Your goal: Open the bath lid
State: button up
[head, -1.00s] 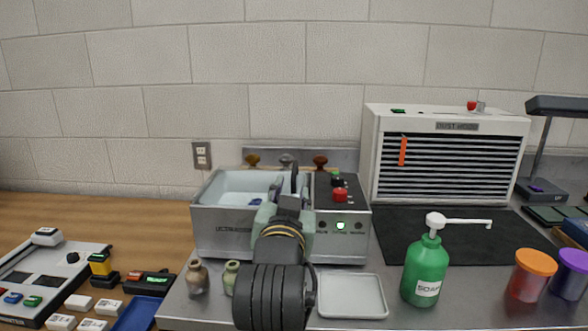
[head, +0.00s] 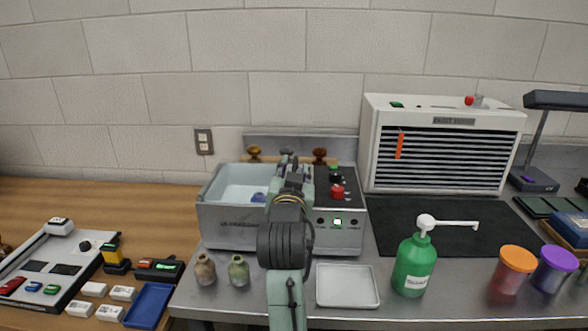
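The bath is a grey metal box (head: 228,228) with a labelled front, in the middle of the bench. Its basin (head: 236,180) shows open from above on the left, with a small blue object (head: 259,197) inside. A dark control panel with a red knob (head: 337,191) and a lit green display is on its right. I cannot make out a separate lid for certain. My gripper (head: 292,162) is over the back right of the basin, beside the panel. My wrist hides its fingers and part of the basin, so its opening and any contact cannot be seen.
Two small vases (head: 239,270) stand before the bath at left, and a white tray (head: 347,286) lies at right. A green soap bottle (head: 414,266) stands further right. Brown knob-like objects (head: 320,156) show behind the bath. A white slatted unit (head: 445,150) stands at back right.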

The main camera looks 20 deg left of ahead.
grip_shut()
dwell(0.3)
dwell(0.6)
